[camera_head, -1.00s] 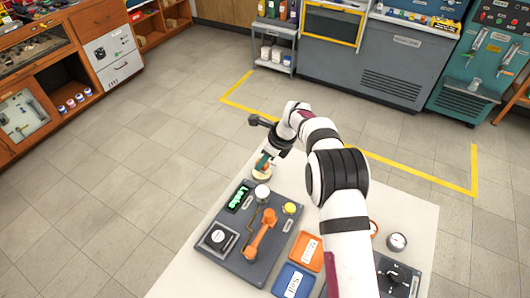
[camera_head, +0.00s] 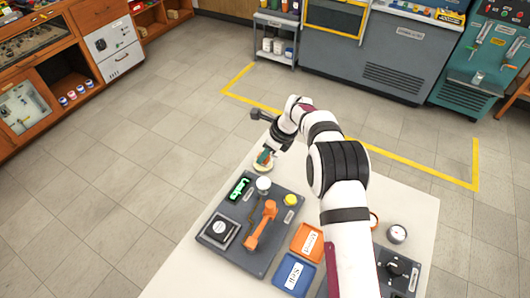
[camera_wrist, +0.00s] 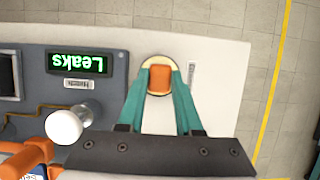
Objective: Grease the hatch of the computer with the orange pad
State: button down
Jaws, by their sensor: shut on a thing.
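The orange pad (camera_wrist: 159,79) is an orange block between my gripper's two teal fingers in the wrist view. My gripper (camera_wrist: 160,72) is shut on it, with one finger at each side. Under the pad is a round, cream-coloured disc with a darker rim (camera_wrist: 159,60), by the white table's far edge; whether the pad touches it is unclear. In the head view, my gripper (camera_head: 265,156) is just beyond a dark grey panel (camera_head: 259,208) with a green "Leaks" display (camera_head: 240,187). I cannot tell which thing is the computer or its hatch.
A round gauge (camera_head: 396,234) stands farther right.

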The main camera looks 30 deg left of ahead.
jog(key=shift+f, duration=0.5)
dwell(0.9)
jog(key=shift+r, duration=0.1)
jog(key=shift+r, duration=3.5)
